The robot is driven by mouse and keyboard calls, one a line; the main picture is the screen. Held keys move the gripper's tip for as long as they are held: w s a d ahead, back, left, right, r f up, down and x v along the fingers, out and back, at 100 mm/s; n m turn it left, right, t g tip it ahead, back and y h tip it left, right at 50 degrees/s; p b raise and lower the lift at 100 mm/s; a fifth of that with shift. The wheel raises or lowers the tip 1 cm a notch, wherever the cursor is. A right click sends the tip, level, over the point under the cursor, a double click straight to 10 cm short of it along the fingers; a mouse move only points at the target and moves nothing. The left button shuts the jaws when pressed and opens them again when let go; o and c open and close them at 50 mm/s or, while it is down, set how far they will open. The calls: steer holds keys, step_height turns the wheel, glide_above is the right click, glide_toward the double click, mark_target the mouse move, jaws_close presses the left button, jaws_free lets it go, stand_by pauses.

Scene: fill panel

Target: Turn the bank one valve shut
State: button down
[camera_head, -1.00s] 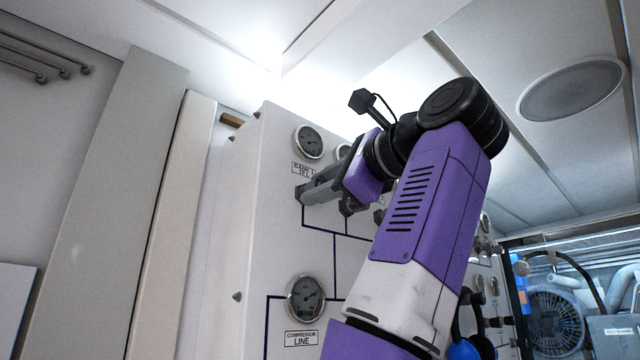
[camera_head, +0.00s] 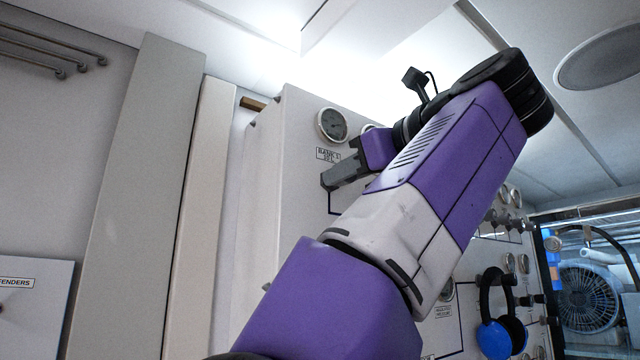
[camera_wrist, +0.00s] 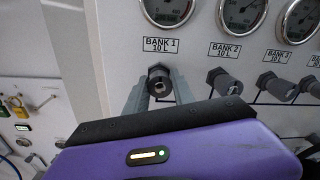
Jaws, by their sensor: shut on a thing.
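The bank one valve (camera_wrist: 158,83) is a dark round knob on the panel, right below the label BANK 1 10 L (camera_wrist: 161,45). My gripper (camera_wrist: 160,92) has one finger on each side of this knob and is shut on it. In the head view my gripper (camera_head: 338,177) reaches the panel from the right, just below the bank one label (camera_head: 328,154). The knob is hidden there behind the fingers. The bank one gauge (camera_head: 332,125) sits above the label.
The bank two valve (camera_wrist: 224,82) and another knob (camera_wrist: 276,87) stand in a row to the right. The white panel (camera_head: 300,115) has blue headphones (camera_head: 499,338) hanging lower right. A fan (camera_head: 588,297) is at far right. A grey post (camera_head: 150,180) stands left.

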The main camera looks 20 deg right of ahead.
steer(key=shift+f+m, duration=0.2)
steer(key=shift+m, duration=0.1)
stand_by(0.4)
steer(key=c, duration=1.1)
jaws_free()
steer(key=shift+r, duration=0.15)
